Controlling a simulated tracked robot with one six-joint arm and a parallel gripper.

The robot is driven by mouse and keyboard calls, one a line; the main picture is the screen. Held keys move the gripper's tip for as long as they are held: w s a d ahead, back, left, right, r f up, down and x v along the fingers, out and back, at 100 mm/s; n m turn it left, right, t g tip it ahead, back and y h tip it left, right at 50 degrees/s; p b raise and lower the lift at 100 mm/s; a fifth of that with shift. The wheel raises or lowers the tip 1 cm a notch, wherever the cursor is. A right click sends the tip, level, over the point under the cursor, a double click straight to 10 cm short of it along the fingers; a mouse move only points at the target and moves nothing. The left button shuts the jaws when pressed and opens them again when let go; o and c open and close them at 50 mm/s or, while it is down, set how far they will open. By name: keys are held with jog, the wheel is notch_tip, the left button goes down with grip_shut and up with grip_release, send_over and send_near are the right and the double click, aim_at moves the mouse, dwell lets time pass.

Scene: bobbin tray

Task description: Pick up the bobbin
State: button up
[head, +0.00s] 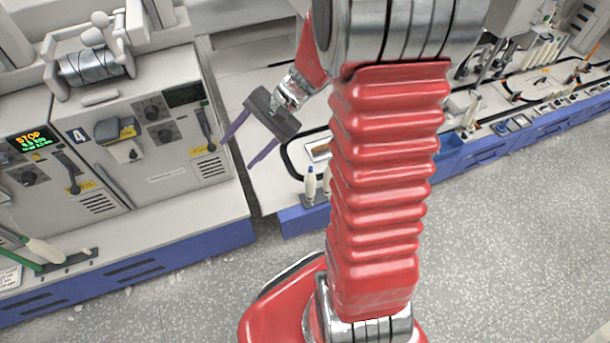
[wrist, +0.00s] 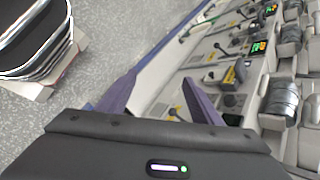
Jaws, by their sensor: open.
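A slim white bobbin with a blue tip (head: 310,184) stands upright on a dark base at the front corner of the grey bench in the head view. A second pale bobbin (head: 327,181) beside it is partly hidden by my red arm. My gripper (head: 238,153) is open and empty, its two purple fingers spread. It hangs to the upper left of the blue-tipped bobbin, apart from it, between the grey machine and the bench. In the wrist view the open fingers (wrist: 160,79) point toward the machine row and floor. I cannot make out a bobbin between them.
A grey machine (head: 170,150) with levers and dials stands left of my gripper. Another white bobbin (head: 42,250) lies at the lower left. Several white bobbins (head: 540,54) stand at the upper right. The speckled floor (head: 510,210) is open at right.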

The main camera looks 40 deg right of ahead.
jog(key=w+d+f+m+t+y, duration=0.1)
jog(key=w+d+f+m+t, duration=0.15)
jog(key=d+f, duration=0.2)
jog(key=w+d+f+m+t, duration=0.1)
jog(key=w+d+f+m, duration=0.3)
jog(key=f, duration=0.2)
jog(key=m+t+h, duration=0.4)
jog(key=m+t, duration=0.2)
jog(key=m, duration=0.6)
send_over(310, 179)
jog(key=s+a, duration=0.2)
notch_tip(310, 179, down, 21)
jog(key=s+d+f+m+h, duration=0.2)
jog(key=f, duration=0.3)
jog(key=s+d+f+m+t+h, duration=0.1)
jog(key=s+d+f+m, duration=0.1)
jog(key=f, duration=0.4)
jog(key=shift+s+d+h, duration=0.2)
jog(key=shift+s+h, duration=0.2)
jog(key=shift+s, duration=0.45)
jog(key=shift+f+m, duration=0.1)
jog(key=shift+m, duration=0.15)
